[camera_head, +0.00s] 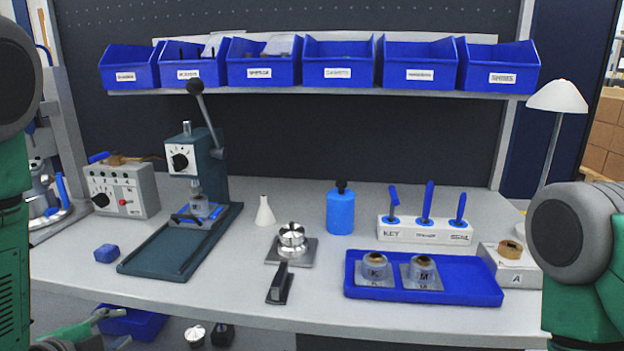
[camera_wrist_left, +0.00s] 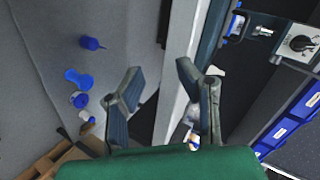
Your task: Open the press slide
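The dark green press (camera_head: 212,165) stands at the left of the bench, its black-knobbed lever raised. Its slide (camera_head: 187,221), with a blue handle, is on the long base (camera_head: 160,262) under the ram and carries a small metal part (camera_head: 200,206). The front of the base is bare. My left gripper (camera_head: 108,328) is low at the bottom left, below the bench's front edge and apart from the press. In the left wrist view its fingers (camera_wrist_left: 160,72) are spread with nothing between them. My right arm shows at the right edge; its gripper is out of view.
A grey control box (camera_head: 122,190) stands left of the press, and a blue block (camera_head: 106,253) lies beside its base. A black handle piece (camera_head: 279,284) and a metal fixture (camera_head: 292,243) are to the right. A blue tray (camera_head: 430,290) holds two parts. Blue bins (camera_head: 340,62) line the shelf.

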